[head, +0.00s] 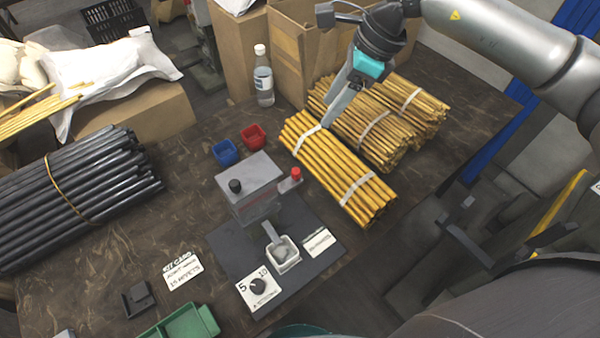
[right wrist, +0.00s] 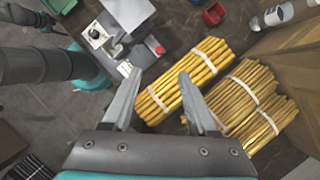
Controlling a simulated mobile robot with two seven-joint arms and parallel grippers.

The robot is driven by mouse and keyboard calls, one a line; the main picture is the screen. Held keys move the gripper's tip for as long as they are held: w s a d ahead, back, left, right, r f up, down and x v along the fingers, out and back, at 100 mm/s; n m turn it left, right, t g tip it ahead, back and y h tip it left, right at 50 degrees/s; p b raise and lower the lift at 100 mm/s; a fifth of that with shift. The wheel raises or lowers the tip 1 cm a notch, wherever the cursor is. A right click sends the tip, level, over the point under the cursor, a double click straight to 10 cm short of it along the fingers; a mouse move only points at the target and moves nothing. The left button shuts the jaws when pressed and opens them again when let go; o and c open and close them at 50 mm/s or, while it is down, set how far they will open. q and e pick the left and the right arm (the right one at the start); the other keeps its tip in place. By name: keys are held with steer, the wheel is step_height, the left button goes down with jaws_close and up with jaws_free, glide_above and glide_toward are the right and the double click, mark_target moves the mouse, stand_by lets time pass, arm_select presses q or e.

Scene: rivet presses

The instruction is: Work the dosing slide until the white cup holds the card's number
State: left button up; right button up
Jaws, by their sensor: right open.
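The grey dosing press (head: 250,185) stands on a dark mat, with a black knob on top and a red-knobbed slide (head: 295,174) sticking out at its right side. The white cup (head: 283,256) sits under the chute at its front; something greyish shows inside, too small to count. A dial plate (head: 258,288) marked 5 and 10 lies in front. The kit card (head: 182,270) lies left of the mat; its number is too blurred to read surely. My right gripper (head: 333,110) is open and empty above the brass rod bundles, behind and right of the red knob, which also shows in the right wrist view (right wrist: 154,47).
Bundled brass rods (head: 340,165) lie right of the press. A blue bin (head: 225,152), a red bin (head: 253,137) and a bottle (head: 263,78) stand behind it. Black rods (head: 75,195) lie left. A green tray (head: 182,322) and a small dark block (head: 137,299) are at the front.

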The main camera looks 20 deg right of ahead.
step_height(320, 180, down, 5)
steer(key=b, duration=0.4)
arm_select(q)
step_height(320, 180, down, 8)
steer(key=b, duration=0.3)
steer(key=shift+f, duration=0.2)
arm_select(e)
glide_toward(296, 170)
steer(key=x, duration=0.8)
steer(key=shift+a+f, duration=0.1)
steer(key=shift+f, duration=0.15)
arm_select(q)
steer(key=shift+w, duration=0.1)
arm_select(e)
steer(key=shift+c, duration=0.2)
jaws_close()
